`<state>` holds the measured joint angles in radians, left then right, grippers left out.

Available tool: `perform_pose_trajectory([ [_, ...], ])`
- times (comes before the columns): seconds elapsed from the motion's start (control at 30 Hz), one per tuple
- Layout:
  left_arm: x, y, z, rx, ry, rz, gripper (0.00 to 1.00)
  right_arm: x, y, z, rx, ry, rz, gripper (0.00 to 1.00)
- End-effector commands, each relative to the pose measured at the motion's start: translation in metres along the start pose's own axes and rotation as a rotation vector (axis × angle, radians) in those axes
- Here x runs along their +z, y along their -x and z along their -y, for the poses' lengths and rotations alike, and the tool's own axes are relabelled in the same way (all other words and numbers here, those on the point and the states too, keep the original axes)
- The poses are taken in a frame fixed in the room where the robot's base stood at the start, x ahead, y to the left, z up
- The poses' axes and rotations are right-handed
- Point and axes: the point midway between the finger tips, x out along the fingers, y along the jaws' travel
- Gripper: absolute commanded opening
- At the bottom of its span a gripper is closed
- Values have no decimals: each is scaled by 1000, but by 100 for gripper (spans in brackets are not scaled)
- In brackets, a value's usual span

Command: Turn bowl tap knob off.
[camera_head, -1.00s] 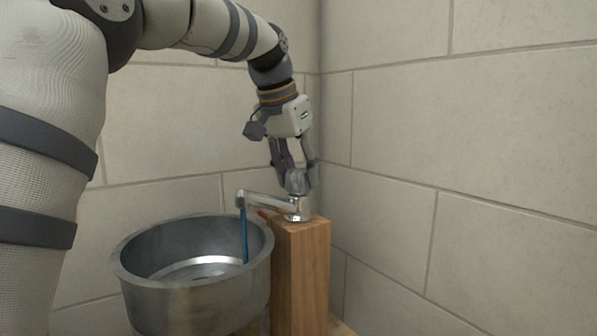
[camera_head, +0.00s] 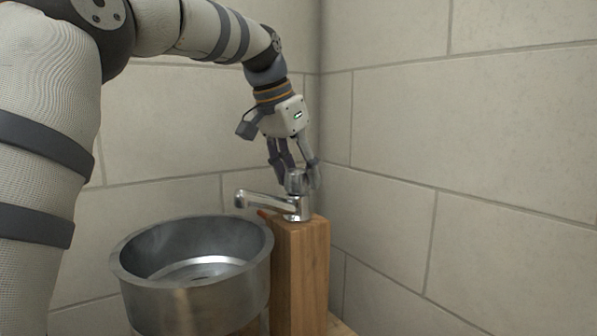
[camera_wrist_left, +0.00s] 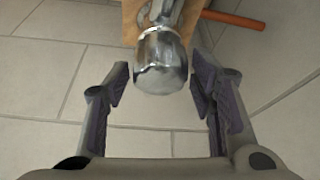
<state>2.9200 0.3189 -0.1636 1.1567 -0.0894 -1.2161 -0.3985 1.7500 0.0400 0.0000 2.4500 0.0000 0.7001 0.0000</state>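The chrome tap (camera_head: 270,202) stands on a wooden post, with its spout pointing left over the metal bowl (camera_head: 122,262). No water runs from the spout. The tap knob (camera_head: 296,184) is on top of the tap body. It also shows in the left wrist view (camera_wrist_left: 160,62), at the top middle. My left gripper (camera_head: 298,177) points down over the knob. In the left wrist view its fingers (camera_wrist_left: 159,78) are apart, one on each side of the knob, with a visible gap on the left and a narrower one on the right. My right gripper is not in view.
The wooden post (camera_head: 303,275) stands right of the bowl, close to the corner of the tiled walls (camera_head: 470,150). An orange-red pipe (camera_wrist_left: 235,19) shows beside the post. The space above the bowl is free.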

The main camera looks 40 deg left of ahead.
Motion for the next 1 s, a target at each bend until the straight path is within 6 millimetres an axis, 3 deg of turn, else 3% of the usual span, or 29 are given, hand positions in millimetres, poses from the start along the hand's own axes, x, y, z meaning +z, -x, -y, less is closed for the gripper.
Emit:
perform_pose_trajectory([
  [0.37, -1, 7, 0, -1, 1, -2, 60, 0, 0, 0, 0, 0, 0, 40],
  [0.7, -1, 92, 0, -3, 0, -4, 60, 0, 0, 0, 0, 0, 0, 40],
  [0.83, -1, 112, 0, -1, 0, -2, 60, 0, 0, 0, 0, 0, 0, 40],
  [1.0, 0, 120, 0, 0, 0, 0, 60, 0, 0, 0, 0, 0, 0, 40],
])
